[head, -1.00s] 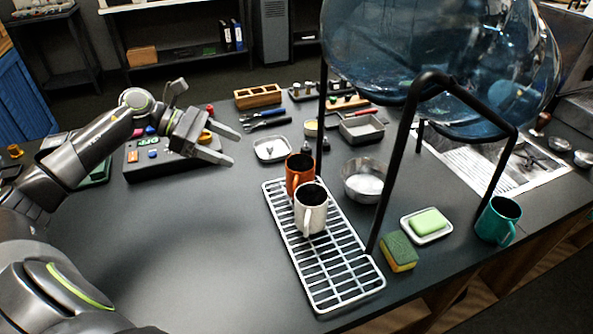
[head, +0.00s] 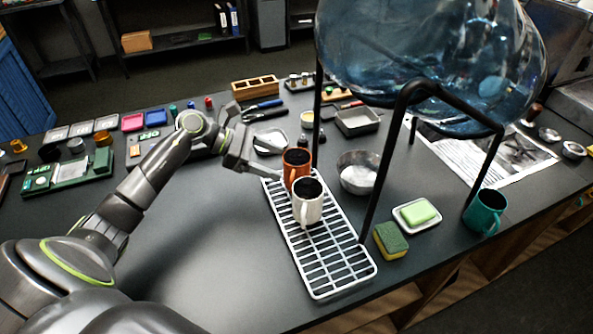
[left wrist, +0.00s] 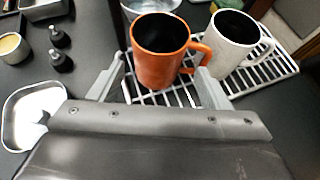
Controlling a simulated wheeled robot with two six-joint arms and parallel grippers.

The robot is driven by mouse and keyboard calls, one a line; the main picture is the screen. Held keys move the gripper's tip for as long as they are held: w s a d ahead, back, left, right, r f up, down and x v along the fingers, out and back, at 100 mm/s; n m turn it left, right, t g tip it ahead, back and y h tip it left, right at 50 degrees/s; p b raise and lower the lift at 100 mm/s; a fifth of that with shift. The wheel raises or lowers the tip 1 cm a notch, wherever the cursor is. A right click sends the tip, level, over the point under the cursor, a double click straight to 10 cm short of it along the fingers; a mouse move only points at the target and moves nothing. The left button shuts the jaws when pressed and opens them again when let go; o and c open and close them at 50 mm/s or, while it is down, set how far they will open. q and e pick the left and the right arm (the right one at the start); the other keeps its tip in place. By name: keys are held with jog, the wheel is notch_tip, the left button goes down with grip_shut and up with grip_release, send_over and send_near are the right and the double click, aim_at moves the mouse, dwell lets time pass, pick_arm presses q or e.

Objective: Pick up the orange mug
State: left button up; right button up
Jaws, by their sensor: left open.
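The orange mug (head: 297,163) stands upright at the far end of a white wire rack (head: 322,262), partly hidden behind a white mug (head: 307,204). My left gripper (head: 277,160) is open, just left of the orange mug in the head view. In the left wrist view the orange mug (left wrist: 161,50) is ahead of the two spread fingers (left wrist: 160,82), with its handle toward the right finger. The white mug (left wrist: 235,42) stands to its right on the rack. Contact between fingers and mug cannot be told. My right gripper is not in view.
A black stand (head: 381,185) holding a big blue glass vessel (head: 430,60) rises right of the rack. A metal bowl (head: 358,174) is close right of the mugs, and a white dish (head: 270,141) lies behind. A sponge (head: 391,240), soap dish (head: 416,214) and teal mug (head: 485,211) are further right.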

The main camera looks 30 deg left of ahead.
aim_at(290, 165)
pick_arm(q)
jog(key=shift+w+d+p, duration=0.2)
jog(key=shift+d+p, duration=0.1)
jog(key=shift+p, duration=0.05)
jog(key=p+x, duration=0.2)
jog(key=x, duration=0.1)
jog(key=shift+w+r, duration=0.1)
jog(key=shift+w, duration=0.05)
jog(key=shift+w+d+f, duration=0.2)
jog(key=shift+d+f, duration=0.25)
jog(key=shift+d, duration=0.05)
jog(key=c, duration=0.9)
jog(key=shift+r, duration=0.1)
